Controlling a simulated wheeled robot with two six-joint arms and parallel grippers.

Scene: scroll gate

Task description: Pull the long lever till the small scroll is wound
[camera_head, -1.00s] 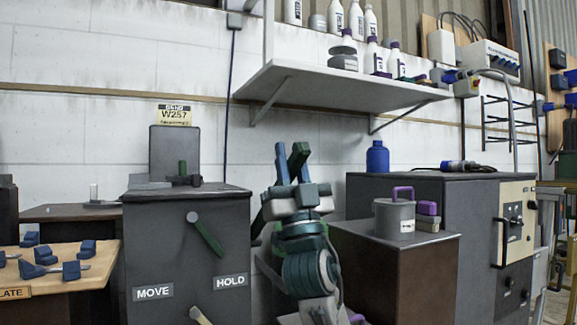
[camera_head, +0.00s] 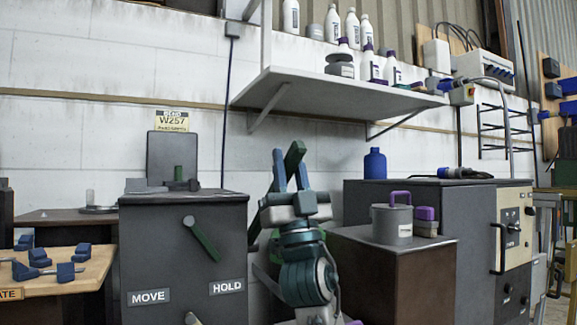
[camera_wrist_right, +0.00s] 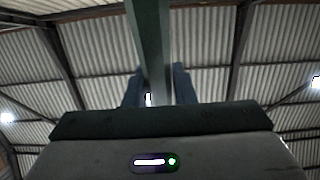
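My right gripper (camera_head: 292,170) points up in the head view, right of the dark cabinet. Its blue fingers are close on either side of a green bar, which looks like the long lever (camera_head: 294,153). In the right wrist view the bar (camera_wrist_right: 151,45) runs up between the fingers, which look shut on it. The bar's lower end is hidden behind my gripper and arm. A shorter green lever (camera_head: 205,241) slants down to the right on the cabinet front, above the MOVE and HOLD labels. I cannot pick out the small scroll. My left gripper is not in view.
The dark cabinet (camera_head: 148,253) stands left of my right arm; a brown box (camera_head: 410,283) with a grey canister (camera_head: 391,220) stands right of it. A shelf (camera_head: 330,88) with bottles hangs above. A wooden board (camera_head: 80,280) with blue pieces is at left.

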